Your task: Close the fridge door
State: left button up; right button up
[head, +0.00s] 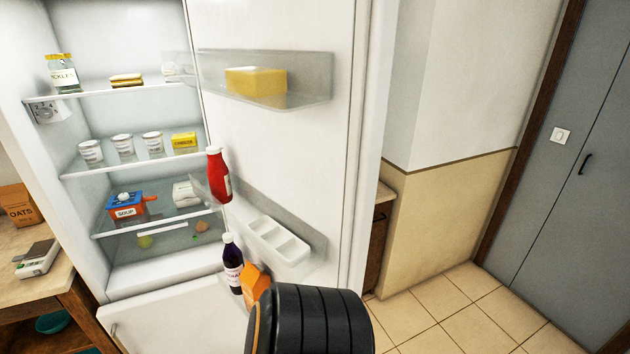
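The fridge door (300,138) stands wide open, with its inner side and shelves facing me. The fridge (130,278) is to the left with its lit interior showing. A black, rounded part of my own arm shows at the bottom centre, in front of the lower door. It hides part of the door's bottom. Neither gripper's fingers show.
A wooden counter (45,285) with a scale and an oats box is at the left. Behind the door are a beige wall (445,215) and a grey door (575,180). The tiled floor (465,305) at right is clear.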

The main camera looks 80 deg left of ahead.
aim_at(306, 159)
jog(key=i+u, duration=0.2)
jog(key=u, duration=0.25)
jog(key=i+u, duration=0.15)
jog(key=u, duration=0.3)
jog(key=i+u, duration=0.2)
jog(key=u, duration=0.25)
jog(key=i+l+u, duration=0.15)
jog(key=u, duration=0.25)
jog(key=i+l+u, duration=0.1)
jog(key=u, duration=0.35)
jog(key=i+l+u, duration=0.1)
jog(key=u, duration=0.35)
jog(key=i+l+u, duration=0.2)
jog(key=u, duration=0.3)
jog(key=i+l+u, duration=0.2)
jog(key=u, duration=0.25)
jog(key=i+l+u, duration=0.1)
jog(key=l+u, duration=0.25)
jog(key=u, duration=0.15)
jog(key=l+u, duration=0.3)
jog(key=u, duration=0.15)
jog(key=i, duration=0.05)
